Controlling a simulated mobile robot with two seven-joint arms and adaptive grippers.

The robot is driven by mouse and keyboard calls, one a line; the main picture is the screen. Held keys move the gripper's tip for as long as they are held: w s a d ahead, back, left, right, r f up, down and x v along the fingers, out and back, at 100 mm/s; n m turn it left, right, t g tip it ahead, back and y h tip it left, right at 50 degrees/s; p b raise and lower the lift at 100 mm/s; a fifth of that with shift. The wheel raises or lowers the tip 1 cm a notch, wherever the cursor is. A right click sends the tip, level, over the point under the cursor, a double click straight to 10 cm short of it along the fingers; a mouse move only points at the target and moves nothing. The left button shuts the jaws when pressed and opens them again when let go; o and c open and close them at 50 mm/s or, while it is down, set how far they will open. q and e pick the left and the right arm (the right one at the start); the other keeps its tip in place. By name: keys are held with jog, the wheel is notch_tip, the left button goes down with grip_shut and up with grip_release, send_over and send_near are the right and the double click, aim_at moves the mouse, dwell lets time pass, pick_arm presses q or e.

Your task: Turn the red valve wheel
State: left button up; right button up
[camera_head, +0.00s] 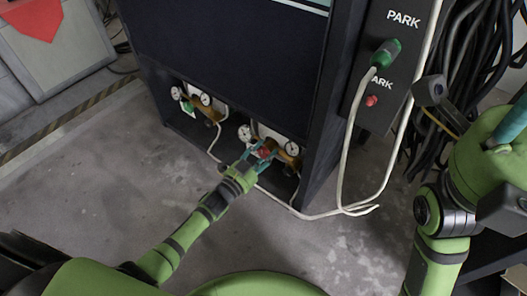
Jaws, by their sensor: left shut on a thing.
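The red valve wheel (264,153) is small and sits on a brass fitting low in the dark cabinet, beside round white gauges. My left gripper (261,154) is at the wheel with its teal fingers around it, and it is shut on the wheel. The fingers partly hide the wheel. My right arm is at the right edge of the head view, and its gripper (437,112) is partly seen; its fingers are not clear enough to tell their state.
A second gauge set (199,99) with a green part is to the left in the cabinet (230,45). A white cable (343,180) hangs from the PARK panel (390,65) and loops on the floor. Black cables (480,50) hang at right. Floor (110,165) at left is clear.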

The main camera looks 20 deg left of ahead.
pick_arm(q)
jog(key=shift+m, duration=1)
jog(key=o, duration=1.2)
jog(key=shift+s+a+f, duration=0.1)
jog(key=shift+s+a, duration=0.05)
jog(key=shift+s, duration=0.2)
jog(key=v, duration=1.1)
jog(key=shift+s, duration=0.1)
